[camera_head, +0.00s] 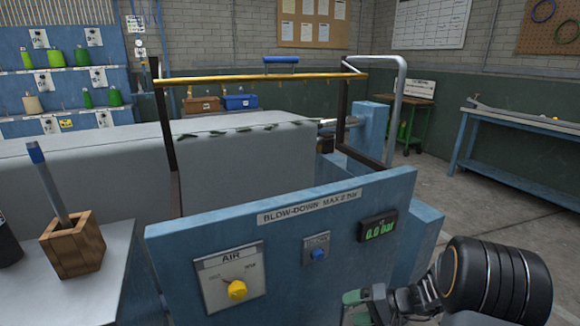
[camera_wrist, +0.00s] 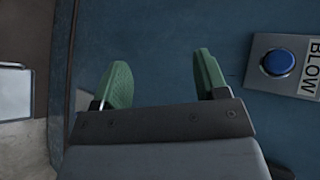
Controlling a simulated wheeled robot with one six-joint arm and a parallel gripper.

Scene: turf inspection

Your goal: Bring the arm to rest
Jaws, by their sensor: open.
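My gripper (camera_wrist: 162,78) is open and empty in the wrist view, with its two green fingers spread apart. Behind them is a blue panel surface, with nothing between the fingers. In the head view my gripper (camera_head: 357,308) is partly cut off at the bottom edge, in front of the lower right part of the blue blow-down panel (camera_head: 200,240). My dark arm joint shows to its right. The blue blow button (camera_wrist: 278,62) is to the right of the fingers in the wrist view, apart from them. It also shows in the head view (camera_head: 319,254).
The panel carries a yellow air knob (camera_head: 237,290) and a 0.0 bar display (camera_head: 379,230). A yellow bar (camera_head: 230,77) spans the grey bed behind. A wooden box (camera_head: 73,245) with a blue-ended tool stands left. Open floor (camera_head: 470,195) lies to the right.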

